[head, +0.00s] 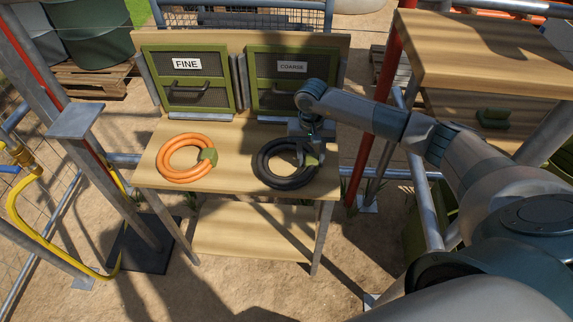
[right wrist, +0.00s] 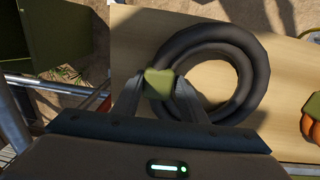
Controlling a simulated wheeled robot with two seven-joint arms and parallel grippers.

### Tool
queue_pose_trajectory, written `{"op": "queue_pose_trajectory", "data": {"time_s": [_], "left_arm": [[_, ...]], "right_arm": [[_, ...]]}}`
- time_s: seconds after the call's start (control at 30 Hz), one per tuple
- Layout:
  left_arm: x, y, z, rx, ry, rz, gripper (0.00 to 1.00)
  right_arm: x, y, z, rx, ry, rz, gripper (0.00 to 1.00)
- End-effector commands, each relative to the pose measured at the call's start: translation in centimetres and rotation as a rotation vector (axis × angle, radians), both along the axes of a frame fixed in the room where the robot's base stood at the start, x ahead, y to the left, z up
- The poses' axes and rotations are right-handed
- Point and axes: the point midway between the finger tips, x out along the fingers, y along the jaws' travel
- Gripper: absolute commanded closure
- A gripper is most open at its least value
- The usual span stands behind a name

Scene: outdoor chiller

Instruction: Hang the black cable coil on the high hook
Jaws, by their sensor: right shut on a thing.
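The black cable coil (head: 268,178) lies flat on the right part of a wooden bench top, with a green block (head: 312,158) on its right side. In the right wrist view the coil (right wrist: 258,60) shows as a thick black ring, with the green block (right wrist: 160,83) between the fingers. My right gripper (head: 308,152) reaches down to the coil from the right and is shut on its green block. The right gripper (right wrist: 160,88) fills the lower part of the wrist view. My left gripper is not in view. I cannot make out the high hook.
An orange cable coil (head: 162,160) lies on the left of the bench top (head: 228,150). Behind stand two green mesh panels, labelled FINE (head: 187,82) and COARSE (head: 268,78). A red post (head: 383,90) and a wooden cabinet (head: 490,50) stand to the right.

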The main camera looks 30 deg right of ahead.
Motion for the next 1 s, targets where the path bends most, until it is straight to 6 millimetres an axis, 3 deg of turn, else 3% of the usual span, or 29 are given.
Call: {"op": "queue_pose_trajectory", "data": {"time_s": [1.0], "left_arm": [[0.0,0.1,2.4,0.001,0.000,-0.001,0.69]], "right_arm": [[0.1,-0.1,6.9,0.000,-0.002,-0.001,1.00]]}}
